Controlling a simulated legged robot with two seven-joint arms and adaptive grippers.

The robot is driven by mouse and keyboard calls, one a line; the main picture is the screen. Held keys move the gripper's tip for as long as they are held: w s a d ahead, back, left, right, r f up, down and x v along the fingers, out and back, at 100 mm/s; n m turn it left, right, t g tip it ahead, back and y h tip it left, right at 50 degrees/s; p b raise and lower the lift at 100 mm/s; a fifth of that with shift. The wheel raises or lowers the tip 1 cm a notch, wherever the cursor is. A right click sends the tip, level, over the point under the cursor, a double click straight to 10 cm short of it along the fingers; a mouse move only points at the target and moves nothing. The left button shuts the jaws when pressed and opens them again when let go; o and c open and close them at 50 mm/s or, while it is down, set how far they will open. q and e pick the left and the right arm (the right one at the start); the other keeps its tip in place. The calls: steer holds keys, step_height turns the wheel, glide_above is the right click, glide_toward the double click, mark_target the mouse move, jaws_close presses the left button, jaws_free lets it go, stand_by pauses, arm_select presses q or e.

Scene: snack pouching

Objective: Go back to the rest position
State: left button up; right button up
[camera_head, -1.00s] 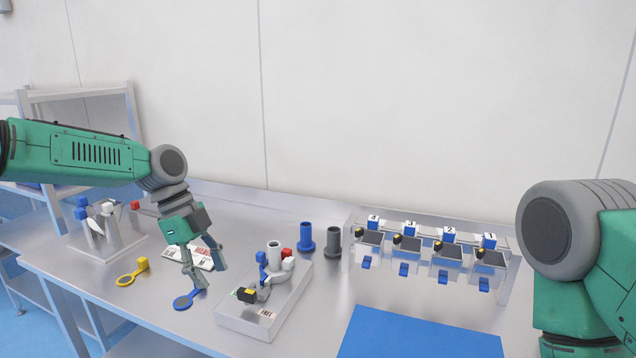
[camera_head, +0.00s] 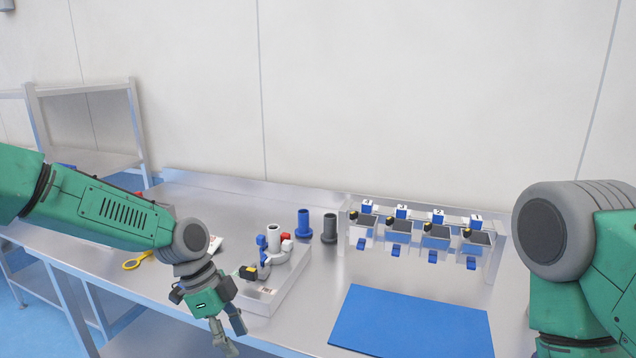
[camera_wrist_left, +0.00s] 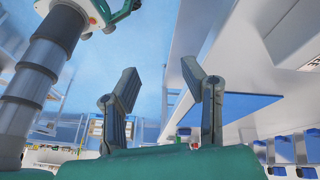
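My left gripper (camera_head: 232,340) hangs in front of the table's front edge in the head view, left of the blue mat and below the small grey fixture. Its two fingers are spread with nothing between them. The left wrist view also shows the open fingers (camera_wrist_left: 160,100) apart and empty, with the blue floor and the table edge beyond. My right arm stands at the right edge of the head view, but its gripper is out of the frame.
The metal table (camera_head: 325,270) carries a grey fixture (camera_head: 265,300), a blue cylinder (camera_head: 304,226), a dark grey cylinder (camera_head: 330,229), a numbered dispenser rack (camera_head: 494,255) and a blue mat (camera_head: 410,325). A yellow ring-ended piece (camera_head: 132,264) shows beside my left arm. A shelf (camera_head: 85,90) stands left.

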arm_select(q)
steer(key=s+a+f+n+y+b, duration=0.1)
steer(key=s+f+n+b, duration=0.3)
steer(key=s+f+n, duration=1.15)
steer(key=s+a+f+n+t+y+b, duration=0.1)
steer(key=s+a+f, duration=0.3)
steer(key=s, duration=0.5)
steer(key=s+a+f+n+t+y+b, duration=0.1)
steer(key=s+a+f+y+b, duration=0.1)
steer(key=s+a+f, duration=0.3)
steer(key=s+a, duration=0.2)
steer(key=s, duration=0.1)
steer(key=shift+s+a, duration=0.2)
steer(key=shift+s, duration=0.15)
steer(key=shift+w+f+n, duration=0.1)
steer(key=shift+w+n, duration=0.05)
steer(key=shift+n, duration=0.1)
steer(key=shift+o, duration=0.2)
steer(key=shift+d, duration=0.1)
